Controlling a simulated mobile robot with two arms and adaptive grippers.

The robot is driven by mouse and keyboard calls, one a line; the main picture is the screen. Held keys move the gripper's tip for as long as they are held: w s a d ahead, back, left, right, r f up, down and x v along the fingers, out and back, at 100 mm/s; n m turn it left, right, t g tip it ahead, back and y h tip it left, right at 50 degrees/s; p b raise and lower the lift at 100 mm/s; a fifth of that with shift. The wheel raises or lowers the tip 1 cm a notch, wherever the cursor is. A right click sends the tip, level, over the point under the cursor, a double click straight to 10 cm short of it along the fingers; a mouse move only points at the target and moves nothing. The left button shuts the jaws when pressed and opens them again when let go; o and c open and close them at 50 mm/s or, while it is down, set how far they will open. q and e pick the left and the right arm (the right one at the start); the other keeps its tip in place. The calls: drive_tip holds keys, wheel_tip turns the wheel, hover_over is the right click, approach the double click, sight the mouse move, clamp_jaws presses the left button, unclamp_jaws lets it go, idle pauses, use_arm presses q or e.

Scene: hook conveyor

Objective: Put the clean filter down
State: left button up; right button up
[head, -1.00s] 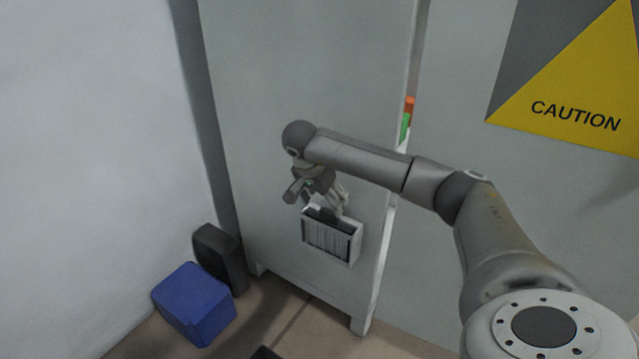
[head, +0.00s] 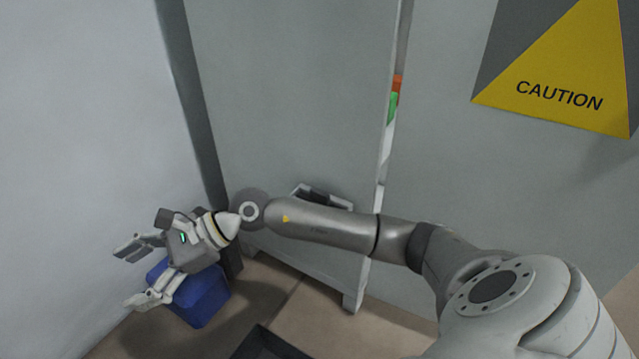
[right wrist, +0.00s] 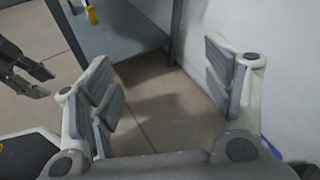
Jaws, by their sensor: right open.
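My right gripper (head: 135,275) is open and empty, well to the left of the filter, in front of the blue box. The right wrist view shows the right gripper (right wrist: 165,78) with its fingers wide apart and nothing between them. Dark fingers at that view's left edge look like my left gripper (right wrist: 35,78); their opening is unclear.
The blue box (head: 205,300) is on the floor by the left wall, with a dark block (head: 234,262) behind it. A black tray (head: 268,345) shows at the bottom edge. The grey cabinet (head: 290,100) stands behind my arm. A yellow-handled item (right wrist: 91,14) shows in the wrist view.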

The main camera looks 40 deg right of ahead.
drive_tip(key=w+d+r+m+t, duration=0.1)
drive_tip(key=d+r+m+t, duration=0.1)
drive_tip(key=r+m+t, duration=0.6)
drive_tip(key=d+r+m+t, duration=0.15)
drive_tip(key=m+t, duration=0.35)
drive_tip(key=m, duration=0.8)
drive_tip(key=s+d+f+m+g+h, duration=0.25)
drive_tip(key=d+f+m+h, duration=1.1)
drive_tip(key=m, duration=0.75)
drive_tip(key=s+f+m+g, duration=0.4)
drive_tip(key=s+f, duration=0.4)
drive_tip(key=s, duration=0.4)
drive_tip(key=s+f+m+g, duration=0.5)
drive_tip(key=s+f+g, duration=0.2)
drive_tip(key=s, duration=0.5)
drive_tip(key=shift+d+f, duration=0.4)
drive_tip(key=shift+f, duration=0.05)
drive_tip(key=shift+s, duration=0.1)
